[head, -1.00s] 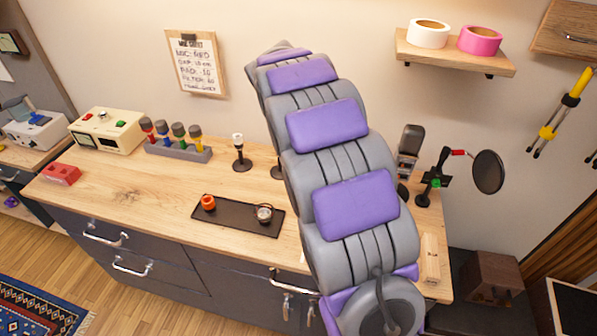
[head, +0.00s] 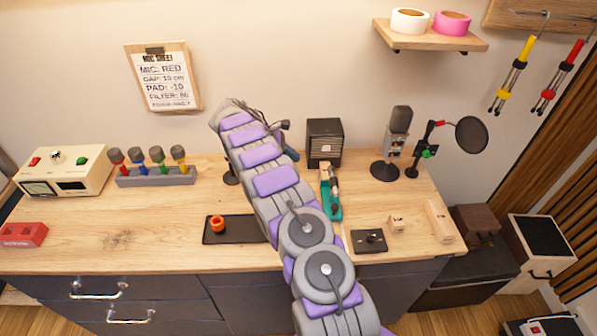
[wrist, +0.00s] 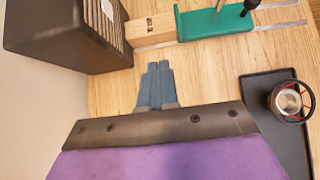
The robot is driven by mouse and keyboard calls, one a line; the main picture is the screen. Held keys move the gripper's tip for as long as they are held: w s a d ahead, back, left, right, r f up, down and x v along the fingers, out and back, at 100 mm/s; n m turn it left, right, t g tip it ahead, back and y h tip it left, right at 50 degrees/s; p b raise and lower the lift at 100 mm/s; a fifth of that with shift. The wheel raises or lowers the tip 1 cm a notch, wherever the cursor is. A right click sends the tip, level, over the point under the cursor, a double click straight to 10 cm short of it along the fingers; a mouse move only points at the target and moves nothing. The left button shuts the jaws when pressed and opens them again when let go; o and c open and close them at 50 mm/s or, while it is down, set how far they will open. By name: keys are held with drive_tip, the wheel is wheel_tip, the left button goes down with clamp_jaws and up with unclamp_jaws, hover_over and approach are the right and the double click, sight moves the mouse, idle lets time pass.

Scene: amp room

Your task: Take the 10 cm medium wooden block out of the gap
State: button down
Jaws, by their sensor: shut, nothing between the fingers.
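The wooden block (wrist: 152,32) with small dark lettering lies in the gap between the dark box with a grille (wrist: 70,30) and the green carriage (wrist: 215,22) in the wrist view. It appears to touch or nearly touch both. In the head view the dark box (head: 324,143) and green carriage (head: 329,208) stand right of my arm; the block between them is small and partly hidden. My gripper (wrist: 156,84) is shut and empty, its blue-grey fingers together, short of the block and beside the box. The fingers also show in the head view (head: 291,154).
Right of the carriage are a small wooden block (head: 397,223), a longer one (head: 438,220), a black device (head: 369,240) and a microphone (head: 392,145).

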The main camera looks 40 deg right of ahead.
sight(323, 172)
drive_tip(key=x, duration=0.3)
drive_tip(key=b+x, duration=0.1)
drive_tip(key=x, duration=0.7)
drive_tip(key=shift+w+d+f+b, duration=0.15)
drive_tip(key=shift+w+f+b, duration=0.05)
drive_tip(key=shift+w+b, duration=0.15)
drive_tip(key=shift+s+d, duration=0.1)
drive_tip(key=shift+d, duration=0.25)
drive_tip(key=shift+a, duration=0.2)
drive_tip(key=shift+s+r+p, duration=0.1)
drive_tip(key=shift+s+p, duration=0.05)
drive_tip(key=shift+p, duration=0.15)
drive_tip(key=shift+s+d+r+p, duration=0.1)
drive_tip(key=shift+s+d+p, duration=0.55)
drive_tip(key=shift+d, duration=0.25)
drive_tip(key=shift+s+d, duration=0.2)
drive_tip(key=shift+d, duration=0.3)
